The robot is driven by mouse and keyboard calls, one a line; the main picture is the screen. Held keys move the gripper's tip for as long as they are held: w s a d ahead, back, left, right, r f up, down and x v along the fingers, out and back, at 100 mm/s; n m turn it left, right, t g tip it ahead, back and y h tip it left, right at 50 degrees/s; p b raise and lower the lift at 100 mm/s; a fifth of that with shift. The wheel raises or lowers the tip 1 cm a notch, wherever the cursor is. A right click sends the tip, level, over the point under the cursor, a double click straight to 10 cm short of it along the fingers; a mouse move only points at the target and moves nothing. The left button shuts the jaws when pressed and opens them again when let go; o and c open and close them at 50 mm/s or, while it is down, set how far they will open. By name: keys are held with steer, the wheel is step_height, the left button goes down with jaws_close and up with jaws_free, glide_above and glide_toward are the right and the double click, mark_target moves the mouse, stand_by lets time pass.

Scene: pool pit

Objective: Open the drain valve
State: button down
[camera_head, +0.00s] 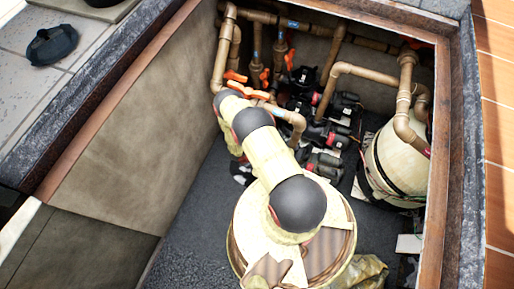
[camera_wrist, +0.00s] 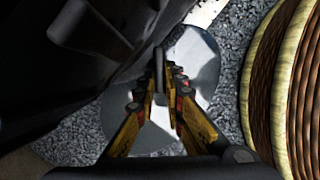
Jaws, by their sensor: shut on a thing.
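In the wrist view my gripper (camera_wrist: 160,98) has its yellow fingers closed on a thin, dark grey upright handle (camera_wrist: 158,62). The handle stands in front of a shiny round metal plate (camera_wrist: 193,75) low on the gravelly floor. I take this handle to be the drain valve's, but no label shows. The fingers cover the handle's lower part. In the head view my arm reaches down beside the left pit wall, and its links largely hide the gripper and this valve.
Brown pipes (camera_head: 223,48) with orange-handled valves (camera_head: 235,77) run along the back. Dark pumps (camera_head: 325,164) stand in the middle and a cream tank (camera_head: 392,165) at the right. The pit wall (camera_head: 130,130) is close on the left. A large dark body (camera_wrist: 85,60) crowds the wrist view's left.

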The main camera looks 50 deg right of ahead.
steer(key=n+p, duration=0.2)
steer(key=shift+s+a+r+t+p, duration=0.1)
steer(key=shift+s+r+t+p, duration=0.15)
steer(key=shift+t+p, duration=0.15)
steer(key=n+t+p, duration=0.1)
steer(key=n+p, duration=0.1)
steer(key=shift+s+n, duration=0.2)
steer(key=shift+n, duration=0.2)
steer(key=n+p, duration=0.1)
steer(key=n+t+p, duration=0.1)
steer(key=n, duration=0.2)
steer(key=shift+s+f+n+t+p, duration=0.2)
steer(key=shift+s+n+t+p, duration=0.1)
steer(key=shift+t+p, duration=0.1)
steer(key=c, duration=1.9)
jaws_free()
steer(key=shift+v, duration=5.95)
steer(key=shift+s+n, duration=0.15)
steer(key=shift+n, duration=0.15)
